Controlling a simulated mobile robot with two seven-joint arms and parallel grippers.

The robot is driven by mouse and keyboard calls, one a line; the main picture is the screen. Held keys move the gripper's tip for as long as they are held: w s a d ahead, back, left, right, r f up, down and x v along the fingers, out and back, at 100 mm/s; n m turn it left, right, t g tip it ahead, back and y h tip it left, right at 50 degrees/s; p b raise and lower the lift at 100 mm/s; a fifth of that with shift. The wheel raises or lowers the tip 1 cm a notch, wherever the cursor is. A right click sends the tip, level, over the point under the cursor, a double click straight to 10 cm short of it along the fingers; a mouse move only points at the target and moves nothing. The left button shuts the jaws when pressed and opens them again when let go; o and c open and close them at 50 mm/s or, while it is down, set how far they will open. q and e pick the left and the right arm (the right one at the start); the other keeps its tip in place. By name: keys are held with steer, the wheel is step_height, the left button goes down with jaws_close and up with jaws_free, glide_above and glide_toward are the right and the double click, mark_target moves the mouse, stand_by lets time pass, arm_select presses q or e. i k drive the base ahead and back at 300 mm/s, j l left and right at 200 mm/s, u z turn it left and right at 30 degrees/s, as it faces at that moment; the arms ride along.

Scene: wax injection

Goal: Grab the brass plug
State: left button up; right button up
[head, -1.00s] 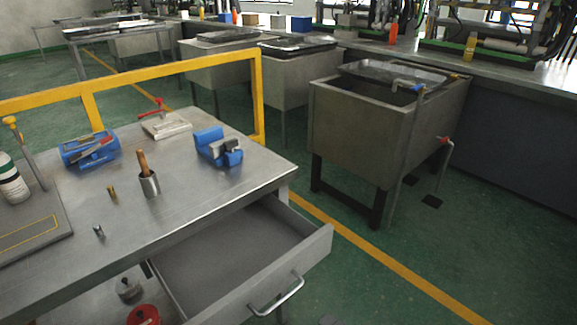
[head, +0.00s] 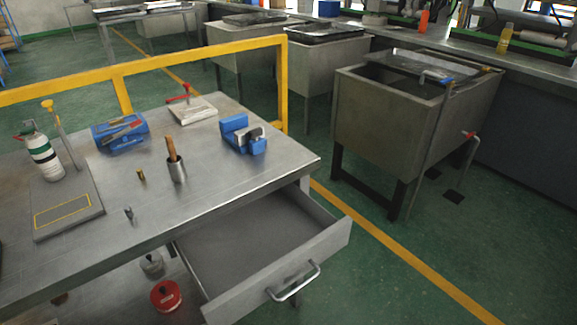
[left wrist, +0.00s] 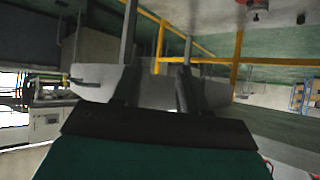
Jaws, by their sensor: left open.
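The brass plug (head: 141,175) is a small upright brass-coloured piece on the steel workbench (head: 215,180). In the head view it stands left of the metal cup (head: 177,171) with a wooden handle in it. A small grey metal piece (head: 128,214) stands nearer the bench's front edge. My left gripper (left wrist: 157,55) shows only in the left wrist view, with its two dark fingers apart and nothing between them. The plug cannot be made out in that view. No gripper shows in the head view.
A blue toolbox (head: 121,134), a blue vise (head: 243,135), a plate with a red clamp (head: 192,108) and a grey board (head: 68,205) with a bottle (head: 43,155) are on the bench. The drawer (head: 262,245) stands open at the front. A yellow rail (head: 200,62) runs behind.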

mark_target(139, 171)
steer(key=j+u, duration=0.2)
steer(key=u, duration=0.15)
steer(key=j+u, duration=0.35)
steer(key=k+l, duration=0.05)
steer(key=l, duration=0.05)
